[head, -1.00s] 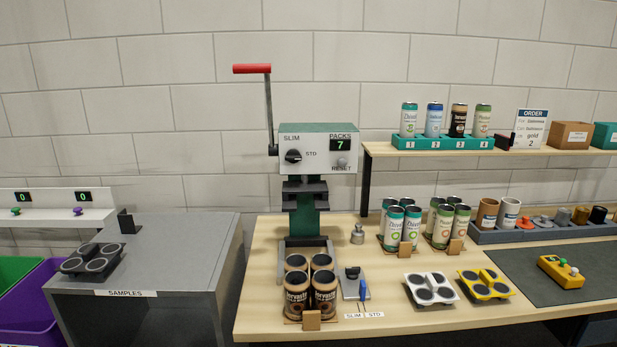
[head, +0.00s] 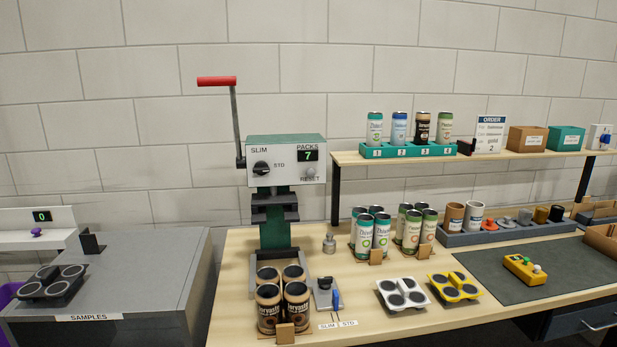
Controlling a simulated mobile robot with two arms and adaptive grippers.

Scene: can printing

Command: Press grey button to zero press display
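The press (head: 273,215) stands at the back of the wooden bench, with a green body and a white front panel. Its display (head: 308,156) under the word PACKS reads 7. The grey button (head: 309,172) is just below the display, above the word RESET. A black SLIM/STD knob (head: 261,168) sits to its left on the panel. A red-handled lever (head: 217,81) rises at the press's left side. Neither of my grippers shows in the head view, and nothing is in front of the button.
Brown cans (head: 296,307) stand in front of the press. A shelf (head: 350,158) is at right. A grey samples cabinet (head: 165,270) stands at left.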

